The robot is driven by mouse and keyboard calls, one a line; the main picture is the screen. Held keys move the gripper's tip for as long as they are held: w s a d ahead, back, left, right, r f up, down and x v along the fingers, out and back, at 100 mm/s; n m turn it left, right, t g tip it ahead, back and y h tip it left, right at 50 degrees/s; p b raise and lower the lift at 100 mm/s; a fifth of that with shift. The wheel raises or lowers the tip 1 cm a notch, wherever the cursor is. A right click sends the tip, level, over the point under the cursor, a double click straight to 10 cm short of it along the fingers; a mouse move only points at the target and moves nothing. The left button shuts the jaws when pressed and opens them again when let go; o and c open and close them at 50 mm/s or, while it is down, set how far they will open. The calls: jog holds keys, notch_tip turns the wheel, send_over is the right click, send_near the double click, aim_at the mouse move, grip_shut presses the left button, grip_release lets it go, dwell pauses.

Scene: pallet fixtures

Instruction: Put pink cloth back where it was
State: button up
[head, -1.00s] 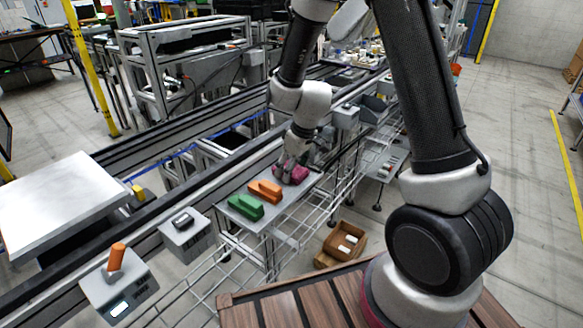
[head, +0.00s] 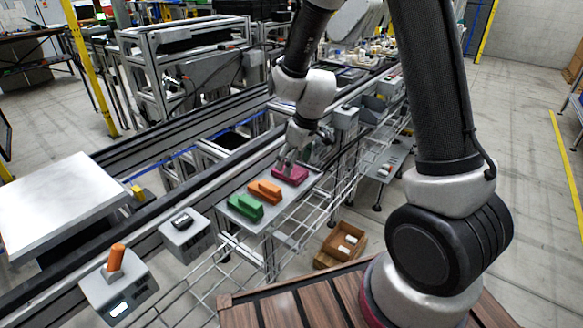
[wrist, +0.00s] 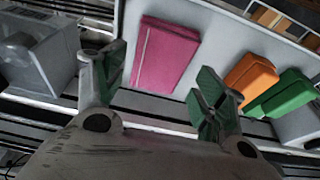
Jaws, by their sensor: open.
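The pink cloth (head: 290,175) is a folded magenta rectangle lying flat on a small light-grey shelf plate (head: 283,208), at the far end of a row. It also shows in the wrist view (wrist: 165,54), between and beyond my fingertips, with nothing gripping it. My gripper (head: 288,160) is open just above the cloth. In the wrist view its two green-padded fingers (wrist: 160,85) are spread wide on either side of the cloth. I cannot tell whether a fingertip touches it.
An orange folded piece (head: 265,190) and a green one (head: 245,206) lie beside the cloth on the same plate. Wire racks and a conveyor rail run along the plate. A cardboard box (head: 345,242) sits below. A grey box with an orange handle (head: 116,258) stands at the lower left.

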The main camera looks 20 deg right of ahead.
aim_at(299, 174)
jog(key=s+d+r+m, duration=0.1)
jog(key=s+d+r, duration=0.25)
jog(key=r, duration=0.25)
jog(key=s+d+r+m+t, duration=0.1)
jog(key=s+d+r, duration=0.1)
jog(key=s+r, duration=0.4)
jog(key=s+d+r+m, duration=0.1)
jog(key=s+d+r, duration=0.2)
jog(key=r, duration=0.4)
jog(key=s+d+r+m+h, duration=0.1)
jog(key=s+d+r+m, duration=0.1)
jog(key=s, duration=0.4)
jog(key=s+d+r+m, duration=0.2)
jog(key=s+d, duration=0.1)
jog(key=s, duration=0.4)
jog(key=shift+d+r+t+h, duration=0.15)
jog(key=shift+d+t+h, duration=0.2)
jog(key=shift+t+h, duration=0.05)
